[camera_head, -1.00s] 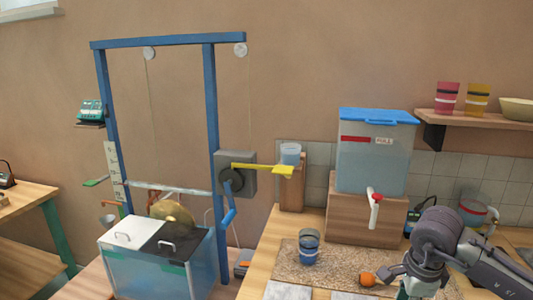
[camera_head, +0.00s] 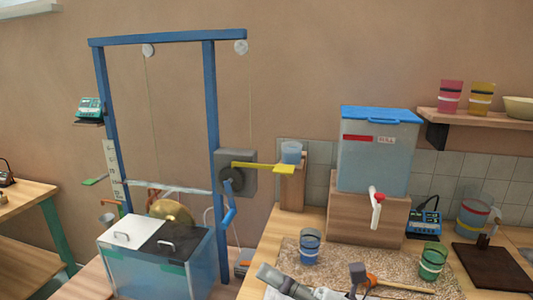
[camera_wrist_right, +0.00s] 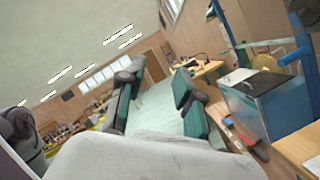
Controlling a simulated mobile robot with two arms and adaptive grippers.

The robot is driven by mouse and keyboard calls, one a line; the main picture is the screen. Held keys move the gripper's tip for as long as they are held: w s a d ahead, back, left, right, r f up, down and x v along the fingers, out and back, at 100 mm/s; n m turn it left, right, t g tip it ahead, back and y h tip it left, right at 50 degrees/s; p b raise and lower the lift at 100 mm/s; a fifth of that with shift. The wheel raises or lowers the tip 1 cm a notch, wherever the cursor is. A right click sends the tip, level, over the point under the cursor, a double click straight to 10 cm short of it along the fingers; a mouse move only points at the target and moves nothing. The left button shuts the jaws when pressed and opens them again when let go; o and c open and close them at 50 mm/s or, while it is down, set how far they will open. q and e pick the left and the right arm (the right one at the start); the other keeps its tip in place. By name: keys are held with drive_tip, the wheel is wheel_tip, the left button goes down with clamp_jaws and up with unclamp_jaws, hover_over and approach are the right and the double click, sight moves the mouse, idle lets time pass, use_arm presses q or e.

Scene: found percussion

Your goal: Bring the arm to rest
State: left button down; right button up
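My right gripper shows in the right wrist view (camera_wrist_right: 157,88), with two dark green-padded fingers spread apart and nothing between them. In the head view, grey parts of my right arm (camera_head: 285,281) lie low at the bottom edge, in front of the counter. A dark grey piece near the orange mallet head (camera_head: 371,279) may be part of that gripper; contact with the mallet cannot be told. The mallet's wooden handle (camera_head: 405,286) runs right across the speckled mat (camera_head: 285,262). My left gripper is not in view.
On the counter are a blue cup (camera_head: 310,247), a green cup (camera_head: 433,261) and a lidded dispenser (camera_head: 375,155) with a red-and-white tap (camera_head: 376,206). A dark board (camera_head: 490,268) lies at right. A blue frame (camera_head: 211,130) stands over a tank (camera_head: 150,275) at left.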

drive_tip(key=w+d+f+m+t+h, duration=0.3)
drive_tip(key=d+m+t+h, duration=0.35)
drive_tip(key=m, duration=0.55)
drive_tip(key=w+d+f+m+t+h, duration=0.2)
drive_tip(key=d+m+t+h, duration=0.5)
drive_tip(key=m, duration=0.5)
drive_tip(key=s+d+f+m+g+h, duration=0.1)
drive_tip(key=d+f+m+g+h, duration=0.15)
drive_tip(key=f+m, duration=0.2)
drive_tip(key=s+d+f+m+g+h, duration=0.2)
drive_tip(key=f+m+g+h, duration=0.15)
drive_tip(key=f, duration=0.25)
drive_tip(key=s+d+f+m+g, duration=0.2)
drive_tip(key=s+f+m+g, duration=0.4)
drive_tip(key=s+f+g, duration=0.95)
drive_tip(key=s+f+t, duration=0.1)
drive_tip(key=s+f, duration=0.2)
drive_tip(key=f, duration=1)
drive_tip(key=s+f+t, duration=0.1)
drive_tip(key=s+f, duration=0.2)
drive_tip(key=f, duration=1)
drive_tip(key=s+d+f+g, duration=0.1)
drive_tip(key=s+d+f, duration=0.1)
drive_tip(key=s+f, duration=1.5)
drive_tip(key=shift+s+d+f+n+g, duration=0.2)
drive_tip(key=shift+s+f+n+g, duration=0.1)
drive_tip(key=shift+f, duration=0.2)
